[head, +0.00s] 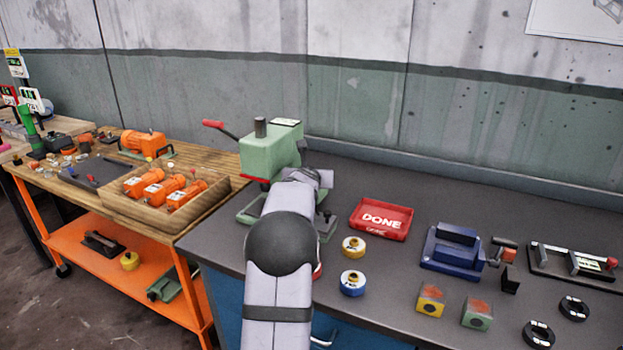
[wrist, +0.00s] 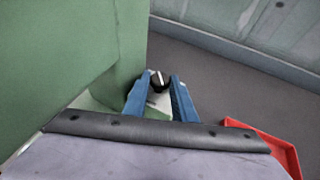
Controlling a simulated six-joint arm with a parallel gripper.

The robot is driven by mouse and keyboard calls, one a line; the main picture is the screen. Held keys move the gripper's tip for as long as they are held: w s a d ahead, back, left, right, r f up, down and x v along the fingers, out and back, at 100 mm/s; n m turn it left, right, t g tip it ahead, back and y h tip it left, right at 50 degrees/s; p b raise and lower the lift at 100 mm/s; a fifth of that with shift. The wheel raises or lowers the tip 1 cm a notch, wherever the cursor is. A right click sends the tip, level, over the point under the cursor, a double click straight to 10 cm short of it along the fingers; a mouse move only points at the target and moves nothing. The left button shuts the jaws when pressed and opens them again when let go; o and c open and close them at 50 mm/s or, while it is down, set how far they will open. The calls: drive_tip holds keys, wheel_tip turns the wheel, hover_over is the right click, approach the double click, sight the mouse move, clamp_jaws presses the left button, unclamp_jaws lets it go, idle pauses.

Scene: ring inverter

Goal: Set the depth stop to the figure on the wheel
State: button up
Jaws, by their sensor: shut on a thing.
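A green press-like machine (head: 268,152) stands at the back left of the grey bench, with a red-ended lever on its left. It fills the left of the wrist view (wrist: 60,60). In the wrist view, the blue fingers of my gripper (wrist: 158,84) are closed on a small black knob (wrist: 160,79) with a pale mark, beside the machine's green side. My arm hides the fingers and knob in the head view. A yellow wheel (head: 353,247) and a blue-and-white wheel (head: 352,283) lie on the bench right of my arm. Their figures are too small to read, and no stop scale is readable.
A red DONE tray (head: 381,219) lies right of the machine, and its edge shows in the wrist view (wrist: 270,146). A blue fixture (head: 452,250), coloured blocks and black rings (head: 538,333) sit farther right. A wooden table (head: 60,180) with orange motors stands left.

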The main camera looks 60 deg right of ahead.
drive_tip(key=shift+r, duration=0.15)
drive_tip(key=o, duration=1)
drive_tip(key=shift+o, duration=0.2)
drive_tip(key=b+v, duration=0.1)
drive_tip(key=v, duration=0.6)
drive_tip(key=shift+a+b, duration=0.2)
drive_tip(key=shift+b, duration=0.2)
